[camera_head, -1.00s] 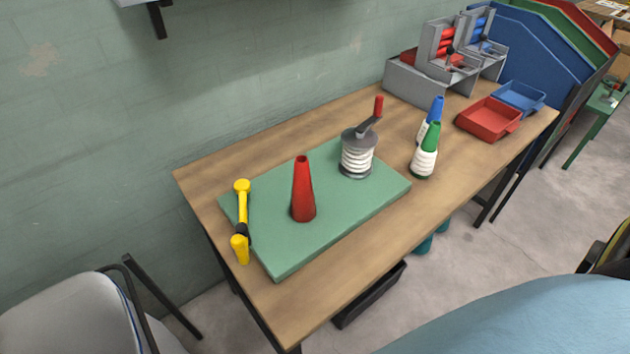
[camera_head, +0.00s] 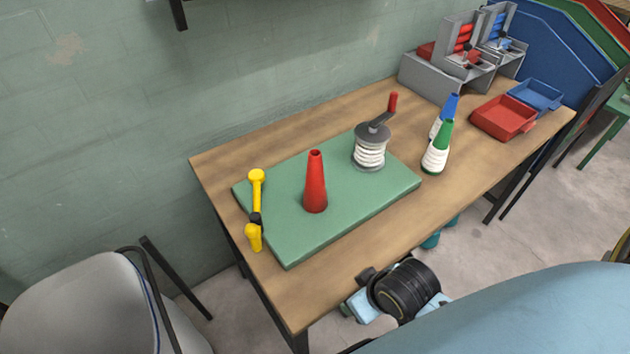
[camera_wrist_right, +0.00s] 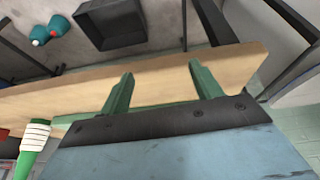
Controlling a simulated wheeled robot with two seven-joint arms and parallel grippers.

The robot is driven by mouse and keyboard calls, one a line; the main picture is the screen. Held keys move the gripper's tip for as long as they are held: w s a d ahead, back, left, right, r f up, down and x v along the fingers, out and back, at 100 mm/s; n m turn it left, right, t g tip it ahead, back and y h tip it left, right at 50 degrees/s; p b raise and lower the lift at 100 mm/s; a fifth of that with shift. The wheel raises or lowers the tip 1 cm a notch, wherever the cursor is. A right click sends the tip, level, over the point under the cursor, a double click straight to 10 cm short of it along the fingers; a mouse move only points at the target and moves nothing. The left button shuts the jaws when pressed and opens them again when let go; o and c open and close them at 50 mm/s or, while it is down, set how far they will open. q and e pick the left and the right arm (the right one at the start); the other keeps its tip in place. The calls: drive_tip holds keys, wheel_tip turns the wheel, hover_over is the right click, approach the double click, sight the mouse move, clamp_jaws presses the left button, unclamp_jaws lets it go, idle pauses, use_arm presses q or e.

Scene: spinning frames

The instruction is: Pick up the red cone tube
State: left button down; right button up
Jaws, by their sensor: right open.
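The red cone tube (camera_head: 315,182) stands upright on the green mat (camera_head: 350,212) on the wooden table, with nothing touching its sides. My right gripper (camera_wrist_right: 155,85) is open and empty in the right wrist view, its two green fingers apart near the table edge. Part of my right arm shows in the head view below the table's front edge, well short of the cone. The red cone cannot be made out for sure in the wrist view. My left gripper is not in view.
A yellow-handled tool (camera_head: 256,205) lies at the mat's left edge. A winder with white thread (camera_head: 370,150) stands right of the cone. Green (camera_head: 437,148) and blue (camera_head: 448,110) cones with white thread stand further right, near red (camera_head: 503,117) and blue (camera_head: 536,95) trays.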

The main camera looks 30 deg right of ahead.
sight(320, 179)
drive_tip(key=w+r+t, duration=0.1)
drive_tip(key=w+t, duration=0.1)
drive_tip(key=w, duration=0.1)
drive_tip(key=w+d+r+t, duration=0.1)
drive_tip(key=w+r+t, duration=0.1)
drive_tip(key=w, duration=0.1)
drive_tip(key=w+d+r+t, duration=0.1)
drive_tip(key=w+t, duration=0.1)
drive_tip(key=w, duration=0.1)
drive_tip(key=shift+w+d+r, duration=0.25)
drive_tip(key=shift+r, duration=0.1)
drive_tip(key=w+d+r+t+y, duration=0.2)
drive_tip(key=w+r+t, duration=0.3)
drive_tip(key=r+t, duration=0.15)
drive_tip(key=shift+g, duration=0.35)
drive_tip(key=x, duration=0.8)
drive_tip(key=shift+a+r, duration=0.15)
drive_tip(key=shift+a, duration=0.15)
drive_tip(key=x, duration=0.5)
drive_tip(key=shift+f+b, duration=0.25)
drive_tip(key=shift+b, duration=0.15)
drive_tip(key=c, duration=1.1)
